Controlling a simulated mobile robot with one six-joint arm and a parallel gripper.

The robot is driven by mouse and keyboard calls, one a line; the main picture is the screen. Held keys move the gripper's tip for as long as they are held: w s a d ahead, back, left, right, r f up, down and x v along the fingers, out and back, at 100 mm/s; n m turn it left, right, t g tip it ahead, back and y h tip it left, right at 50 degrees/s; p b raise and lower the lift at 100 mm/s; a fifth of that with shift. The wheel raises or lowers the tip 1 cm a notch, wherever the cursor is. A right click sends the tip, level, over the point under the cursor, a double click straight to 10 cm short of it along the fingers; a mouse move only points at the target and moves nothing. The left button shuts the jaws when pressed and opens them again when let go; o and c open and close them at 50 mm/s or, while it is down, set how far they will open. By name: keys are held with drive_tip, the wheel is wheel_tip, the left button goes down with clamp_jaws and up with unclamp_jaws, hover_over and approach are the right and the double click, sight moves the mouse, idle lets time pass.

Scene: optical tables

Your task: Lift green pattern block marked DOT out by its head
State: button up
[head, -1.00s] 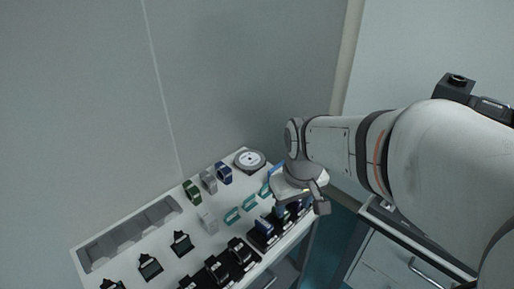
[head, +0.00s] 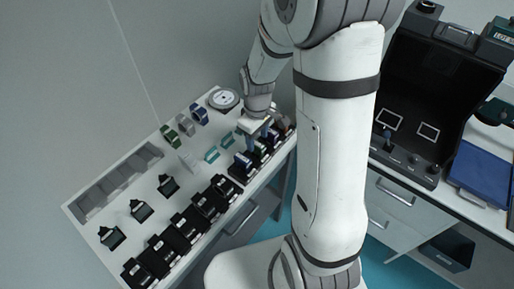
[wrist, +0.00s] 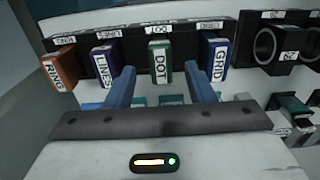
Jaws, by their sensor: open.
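The green block marked DOT (wrist: 161,62) stands in a slot of a black rack (wrist: 182,42) in the wrist view, under a matching DOT label. My gripper (wrist: 160,72) is open, with one blue finger on each side of the green block in the picture. Gaps show between the fingers and the block; I cannot tell how deep the fingertips reach. In the head view my gripper (head: 251,140) is over the rack end of the white table; the green block is hard to make out there.
The purple LINES block (wrist: 104,62) and orange RING block (wrist: 59,69) stand left of DOT, and the blue-purple GRID block (wrist: 215,60) right, close to my fingers. A black ring-shaped holder (wrist: 268,46) is further right. A grey tray (head: 118,180) lies on the white table (head: 150,240).

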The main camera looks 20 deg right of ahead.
drive_tip(key=shift+f, duration=0.85)
drive_tip(key=shift+c, duration=0.2)
clamp_jaws()
